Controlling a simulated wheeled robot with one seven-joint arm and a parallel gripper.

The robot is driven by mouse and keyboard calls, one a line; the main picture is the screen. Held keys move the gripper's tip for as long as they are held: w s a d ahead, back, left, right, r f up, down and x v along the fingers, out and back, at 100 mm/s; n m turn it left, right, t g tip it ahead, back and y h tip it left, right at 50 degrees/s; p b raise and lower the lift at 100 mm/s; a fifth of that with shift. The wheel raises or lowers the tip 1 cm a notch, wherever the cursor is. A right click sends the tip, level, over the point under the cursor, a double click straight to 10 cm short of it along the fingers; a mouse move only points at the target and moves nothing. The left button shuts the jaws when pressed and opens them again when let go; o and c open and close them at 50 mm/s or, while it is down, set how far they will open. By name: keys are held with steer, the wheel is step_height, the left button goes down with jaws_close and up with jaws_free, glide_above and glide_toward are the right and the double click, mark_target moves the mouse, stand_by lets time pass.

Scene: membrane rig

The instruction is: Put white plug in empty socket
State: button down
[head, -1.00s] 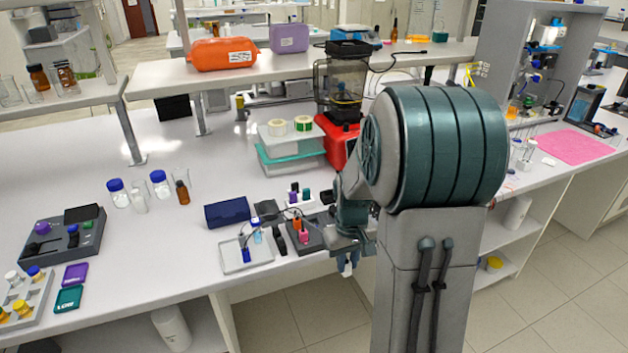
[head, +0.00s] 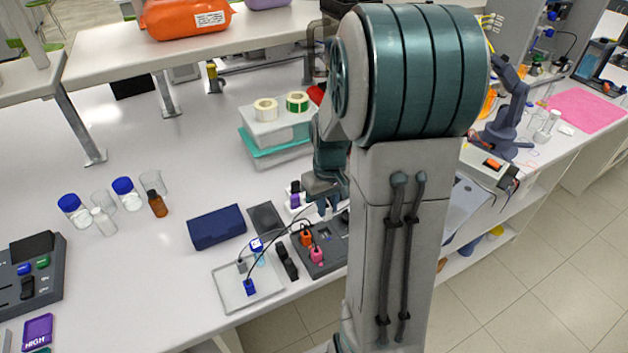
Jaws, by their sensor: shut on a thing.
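My gripper (head: 326,207) is small in the head view, low over the bench near the dark socket block, and partly hidden by my arm. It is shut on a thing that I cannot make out. No white plug shows clearly elsewhere. The dark socket block (head: 331,258) stands near the bench's front edge, with an orange plug (head: 306,238) and a pink plug (head: 317,255) on its left part. Its right part is close to my arm, and I cannot make out an empty socket there.
A shallow tray (head: 226,298) to the left holds a blue plug (head: 249,287) and a grey plug (head: 242,266) with black cables. A black item (head: 287,263) lies between tray and block. A dark blue case (head: 217,227) and stacked boxes (head: 277,134) stand behind.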

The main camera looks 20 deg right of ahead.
steer(key=shift+w+a, duration=0.1)
steer(key=shift+w, duration=0.4)
steer(key=shift+s+f+b, duration=0.25)
steer(key=shift+f+b, duration=0.2)
steer(key=shift+f, duration=0.1)
steer(key=shift+w+f+b, duration=0.1)
steer(key=shift+f+b, duration=2.5)
steer(key=shift+f, duration=0.85)
steer(key=shift+f, duration=0.15)
steer(key=c, duration=1.2)
jaws_free()
steer(key=shift+c, duration=0.2)
step_height(320, 180, up, 14)
steer(key=shift+f+b, duration=0.1)
steer(key=shift+b, duration=0.5)
